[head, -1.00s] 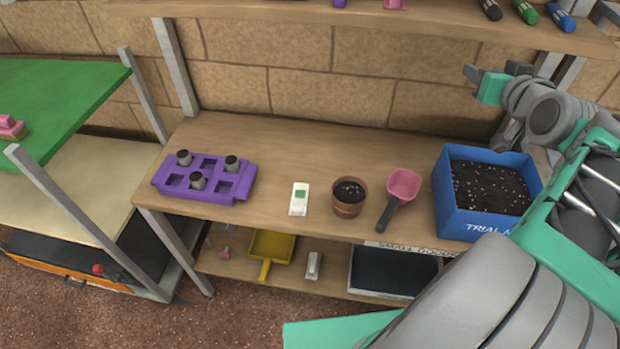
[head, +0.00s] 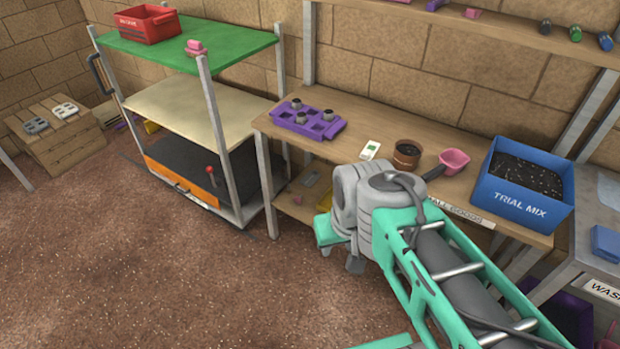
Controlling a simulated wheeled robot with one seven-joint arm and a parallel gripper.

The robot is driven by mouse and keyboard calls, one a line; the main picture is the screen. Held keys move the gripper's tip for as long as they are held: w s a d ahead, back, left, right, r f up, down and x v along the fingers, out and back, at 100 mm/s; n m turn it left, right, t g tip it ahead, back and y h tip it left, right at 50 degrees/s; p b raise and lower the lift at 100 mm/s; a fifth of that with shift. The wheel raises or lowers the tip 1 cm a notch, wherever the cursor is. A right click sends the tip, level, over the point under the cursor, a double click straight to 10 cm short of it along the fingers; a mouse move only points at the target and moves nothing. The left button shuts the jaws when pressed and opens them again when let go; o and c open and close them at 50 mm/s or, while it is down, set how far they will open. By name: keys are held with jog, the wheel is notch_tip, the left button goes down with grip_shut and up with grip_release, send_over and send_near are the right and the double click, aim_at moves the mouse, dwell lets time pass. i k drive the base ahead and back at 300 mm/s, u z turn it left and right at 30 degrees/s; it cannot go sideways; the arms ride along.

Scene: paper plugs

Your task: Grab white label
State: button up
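The white label (head: 370,150) is a small pale card with a green patch. It lies flat on the wooden bench between the purple plug tray (head: 308,124) and the brown pot (head: 406,155). My gripper (head: 340,245) is in front of the bench, apart from the label and lower in the picture. It is small and partly hidden by my wrist, so its fingers do not show clearly. No held thing shows.
A pink scoop (head: 453,160) and a blue TRIAL MIX box (head: 522,190) stand right of the pot. A green-topped rack (head: 190,45) is left of the bench (head: 345,135). The floor in front is clear.

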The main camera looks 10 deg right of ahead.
aim_at(371, 149)
jog(key=u, duration=0.35)
jog(key=k, duration=0.55)
jog(key=u, duration=1)
jog(key=i, duration=1.3)
jog(key=z, duration=0.6)
jog(key=i, duration=0.8)
jog(key=z, duration=1.2)
jog(key=i, duration=0.55)
jog(key=z, duration=0.5)
